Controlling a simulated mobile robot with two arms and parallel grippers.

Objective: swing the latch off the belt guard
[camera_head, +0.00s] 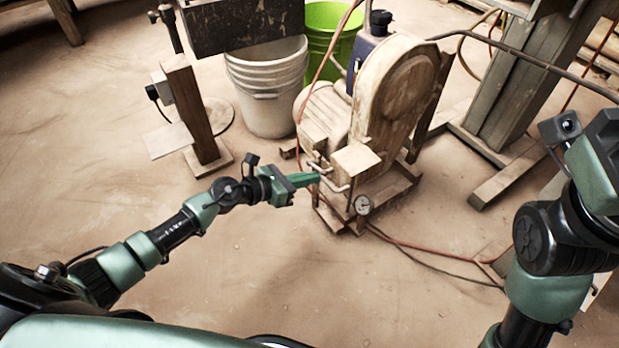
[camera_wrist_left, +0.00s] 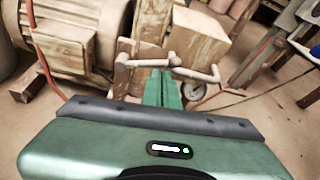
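The belt guard (camera_head: 405,88) is a tall, round-topped, wood-coloured housing on the machine in the middle of the head view. A thin bent bar, apparently the latch (camera_head: 338,187), sits low at its front. In the left wrist view the latch (camera_wrist_left: 198,74) is a pale bent rod with a knob-like joint. My left gripper (camera_head: 316,178) reaches it from the left. Its green fingers (camera_wrist_left: 162,80) lie close together, tips at the rod. Whether they grip it or only touch it is unclear. My right arm (camera_head: 548,235) is at the right edge; its fingertips do not show.
A motor-like ribbed body (camera_wrist_left: 75,35) stands beside the guard. A gauge (camera_head: 362,204) and red hose (camera_head: 430,252) are low at the front. A white bucket (camera_head: 268,90), green bin (camera_head: 325,30) and wooden post (camera_head: 190,105) stand behind.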

